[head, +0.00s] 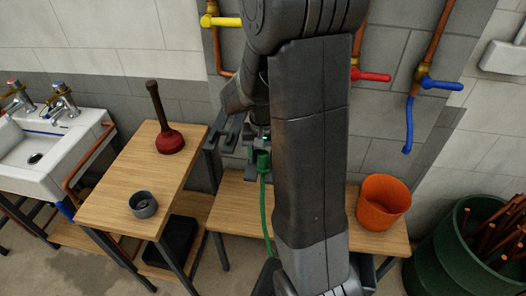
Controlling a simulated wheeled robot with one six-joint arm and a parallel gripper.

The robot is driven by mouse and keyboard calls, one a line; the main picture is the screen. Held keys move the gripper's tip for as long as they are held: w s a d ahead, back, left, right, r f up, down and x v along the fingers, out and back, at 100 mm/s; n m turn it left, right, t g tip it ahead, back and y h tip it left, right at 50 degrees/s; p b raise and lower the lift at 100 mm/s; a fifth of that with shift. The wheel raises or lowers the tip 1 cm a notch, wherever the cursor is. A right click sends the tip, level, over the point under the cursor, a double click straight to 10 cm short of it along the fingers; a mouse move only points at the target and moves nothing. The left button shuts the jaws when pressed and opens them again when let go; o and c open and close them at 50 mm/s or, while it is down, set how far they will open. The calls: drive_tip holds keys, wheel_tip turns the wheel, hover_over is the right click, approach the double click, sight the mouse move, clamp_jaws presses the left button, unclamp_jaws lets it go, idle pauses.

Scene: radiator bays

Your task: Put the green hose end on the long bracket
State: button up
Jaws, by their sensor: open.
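The green hose end (263,161) hangs upright just left of my forearm, with its green hose (267,205) running down in front of the low bench. My gripper (230,139) is open, close to the left of the hose end and a little higher. Its dark fingers hold nothing that I can see. Grey metal parts crowd around the hose end, and I cannot tell bracket from finger there. I cannot pick out the long bracket with certainty. My arm hides the wall and bench behind it.
A low wooden bench (233,205) bears an orange bucket (383,203). A taller table (132,178) at left holds a plunger (168,139) and a grey cup (143,205). Pipes with yellow (226,22), red (374,76) and blue (441,84) valve handles line the wall. A green bin (447,262) stands right.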

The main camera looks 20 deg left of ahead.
sight(263, 153)
wheel_tip(263, 153, up, 12)
drive_tip(key=shift+r, duration=0.15)
idle(0.3)
